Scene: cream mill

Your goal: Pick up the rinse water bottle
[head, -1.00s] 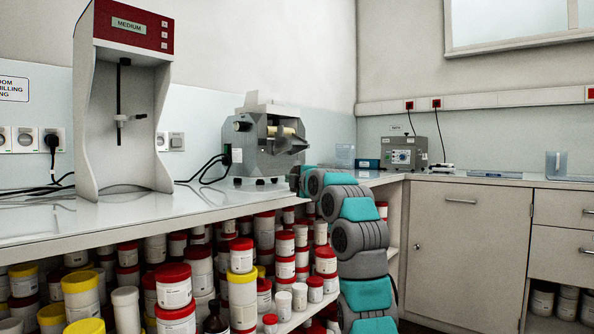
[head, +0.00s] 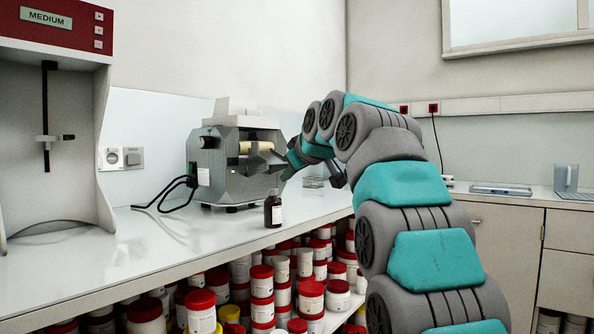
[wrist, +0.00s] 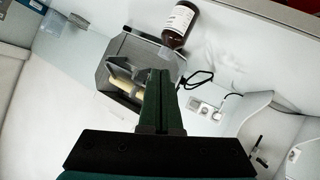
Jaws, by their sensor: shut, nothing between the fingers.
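In the wrist view the brown bottle (wrist: 178,24) shows at the top, beyond my fingertips. My gripper (wrist: 159,72) is shut and empty, its dark green fingers together and apart from the bottle. In the head view my gripper (head: 290,164) is above and right of the bottle, partly merging with the mill behind.
The grey mill (head: 232,160) with a black cable stands behind the bottle. A tall grey-and-red device labelled MEDIUM (head: 52,110) stands at left. Red-lidded jars (head: 262,285) crowd the shelf below. The bench between device and mill (head: 120,240) is largely clear.

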